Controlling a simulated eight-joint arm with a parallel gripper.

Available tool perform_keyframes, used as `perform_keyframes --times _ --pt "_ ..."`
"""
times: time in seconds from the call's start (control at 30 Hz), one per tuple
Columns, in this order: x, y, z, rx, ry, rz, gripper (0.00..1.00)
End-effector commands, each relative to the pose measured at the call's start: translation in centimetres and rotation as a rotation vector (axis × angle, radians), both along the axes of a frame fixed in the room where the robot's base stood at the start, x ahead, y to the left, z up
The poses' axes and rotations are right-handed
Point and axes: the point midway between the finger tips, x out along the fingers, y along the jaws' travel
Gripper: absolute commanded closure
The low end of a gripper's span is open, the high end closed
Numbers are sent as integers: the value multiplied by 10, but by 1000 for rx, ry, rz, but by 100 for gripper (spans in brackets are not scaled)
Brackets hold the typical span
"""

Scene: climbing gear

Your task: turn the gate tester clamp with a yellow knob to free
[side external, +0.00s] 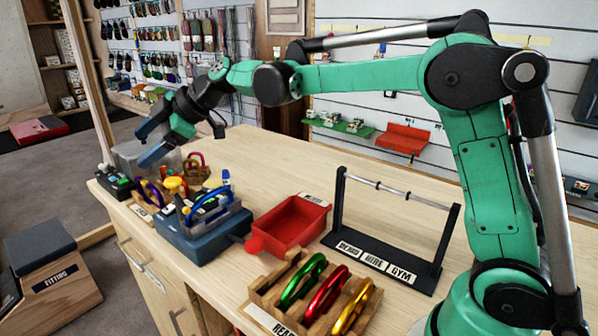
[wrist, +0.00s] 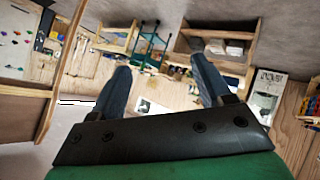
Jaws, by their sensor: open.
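The gate tester (side external: 198,245) is a dark blue-grey box near the left front part of the bench in the side view. A yellow knob (side external: 174,186) stands up at its back left corner. A blue carabiner (side external: 204,199) lies on its top among small dark and light parts. Which way the clamp is turned is too small to tell. My gripper (side external: 143,148) is open and empty, in the air above and left of the knob, apart from it. In the wrist view both fingers of my gripper (wrist: 162,68) are spread with nothing between them; the tester is not recognisable there.
A red tray (side external: 318,207) sits right of the tester. A wooden rack (side external: 262,292) with green, red and yellow carabiners is in front. A black stand (side external: 432,268) with a bar is farther right. Purple and red carabiners stand behind the tester. The bench's back middle is clear.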

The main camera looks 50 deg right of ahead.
Motion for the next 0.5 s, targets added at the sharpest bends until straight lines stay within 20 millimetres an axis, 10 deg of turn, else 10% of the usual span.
perform_keyframes --times 0.3,0.5 --pt "-11 -43 63 608 -123 -280 28" --pt "-18 -67 70 823 -162 -384 28"
